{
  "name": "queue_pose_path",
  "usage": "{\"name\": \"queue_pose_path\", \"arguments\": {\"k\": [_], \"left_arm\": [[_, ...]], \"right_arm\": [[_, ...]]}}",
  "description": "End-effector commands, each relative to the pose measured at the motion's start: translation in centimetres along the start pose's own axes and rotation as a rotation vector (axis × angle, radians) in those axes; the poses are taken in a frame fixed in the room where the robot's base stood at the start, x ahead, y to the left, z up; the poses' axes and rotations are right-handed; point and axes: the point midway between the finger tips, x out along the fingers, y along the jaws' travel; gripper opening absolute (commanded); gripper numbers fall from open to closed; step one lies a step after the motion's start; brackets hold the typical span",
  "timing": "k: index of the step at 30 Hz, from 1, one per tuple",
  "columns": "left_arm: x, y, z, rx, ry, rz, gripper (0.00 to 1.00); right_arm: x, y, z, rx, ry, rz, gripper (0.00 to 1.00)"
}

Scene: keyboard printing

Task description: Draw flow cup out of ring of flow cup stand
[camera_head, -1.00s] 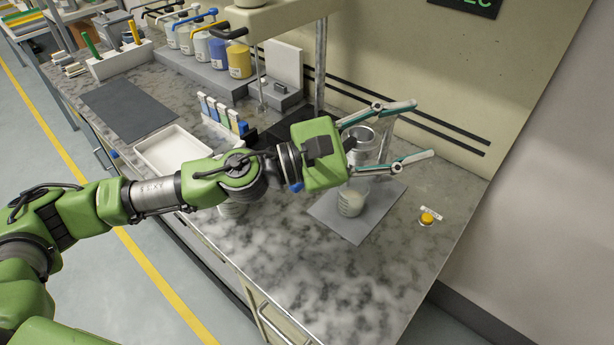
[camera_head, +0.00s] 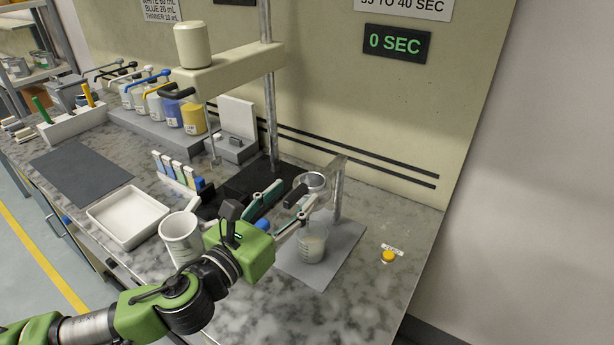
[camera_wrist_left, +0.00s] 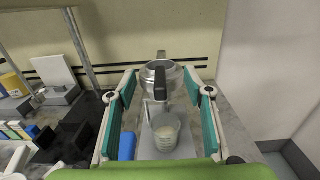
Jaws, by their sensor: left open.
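The metal flow cup (camera_head: 312,182) sits in the ring of its stand, whose post (camera_head: 338,190) rises at the cup's right in the head view. Its black handle (camera_head: 295,196) points toward my left gripper (camera_head: 300,193). The left gripper is open, with one finger on each side of the handle. In the left wrist view the cup (camera_wrist_left: 153,73) and handle (camera_wrist_left: 160,88) lie between the spread fingertips (camera_wrist_left: 160,78). I cannot tell whether a finger touches. A clear beaker (camera_head: 312,245) with pale liquid stands below the cup. My right gripper is not in view.
A grey mat (camera_head: 325,268) lies under the beaker. A yellow button (camera_head: 388,257) is to the right. A white container (camera_head: 181,238) and a white tray (camera_head: 128,217) stand to the left. A mixer column (camera_head: 269,100) rises behind. A sign (camera_head: 396,43) reads 0 SEC.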

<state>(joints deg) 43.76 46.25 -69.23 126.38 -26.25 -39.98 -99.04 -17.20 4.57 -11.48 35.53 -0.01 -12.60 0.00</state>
Motion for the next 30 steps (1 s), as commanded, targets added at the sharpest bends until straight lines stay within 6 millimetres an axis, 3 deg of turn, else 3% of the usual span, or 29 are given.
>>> {"name": "queue_pose_path", "arguments": {"k": [6,12,25,29,30], "left_arm": [[4.4,0.0,0.3,0.000,-0.001,0.000,0.47],[6.9,0.0,0.1,0.000,-0.001,0.001,0.47],[7.8,0.0,0.0,0.001,-0.001,0.000,0.47],[7.8,0.0,0.0,0.001,-0.001,0.000,0.16],[7.8,0.0,0.0,0.001,-0.001,0.000,0.14]], "right_arm": [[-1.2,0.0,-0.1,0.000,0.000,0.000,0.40],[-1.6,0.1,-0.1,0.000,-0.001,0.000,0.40],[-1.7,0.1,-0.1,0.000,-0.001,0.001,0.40],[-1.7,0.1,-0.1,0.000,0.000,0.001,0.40],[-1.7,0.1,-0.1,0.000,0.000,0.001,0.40]]}}
